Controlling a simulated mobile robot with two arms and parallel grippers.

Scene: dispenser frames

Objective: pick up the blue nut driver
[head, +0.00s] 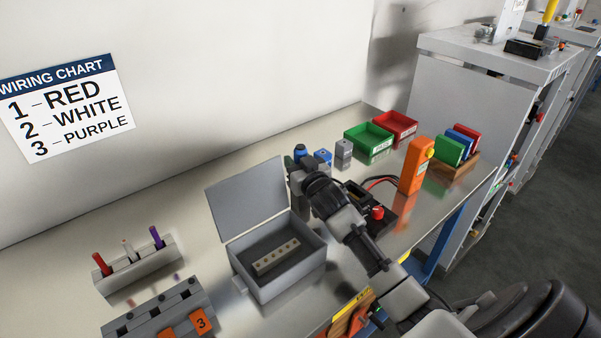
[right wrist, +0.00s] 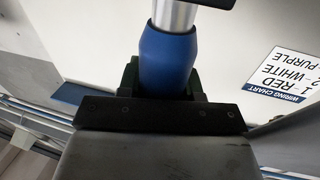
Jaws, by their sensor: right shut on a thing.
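The blue nut driver (right wrist: 168,62) fills the middle of the right wrist view, with its blue handle and a silver shaft running up out of the picture. My right gripper (right wrist: 165,88) is shut on the handle. In the head view the right gripper (head: 297,164) is at the back of the bench, just beyond the grey box's right side. A bit of blue (head: 300,150) shows at its tip; most of the tool is hidden there by the gripper. My left gripper is not in view.
An open grey box (head: 245,283) with a terminal strip (head: 276,257) stands left of my arm. Green (head: 370,148) and red (head: 411,128) bins, an orange device (head: 415,165) and small blue (head: 322,157) and grey (head: 344,152) blocks lie to the right. Bench is clear behind the marker holder (head: 141,272).

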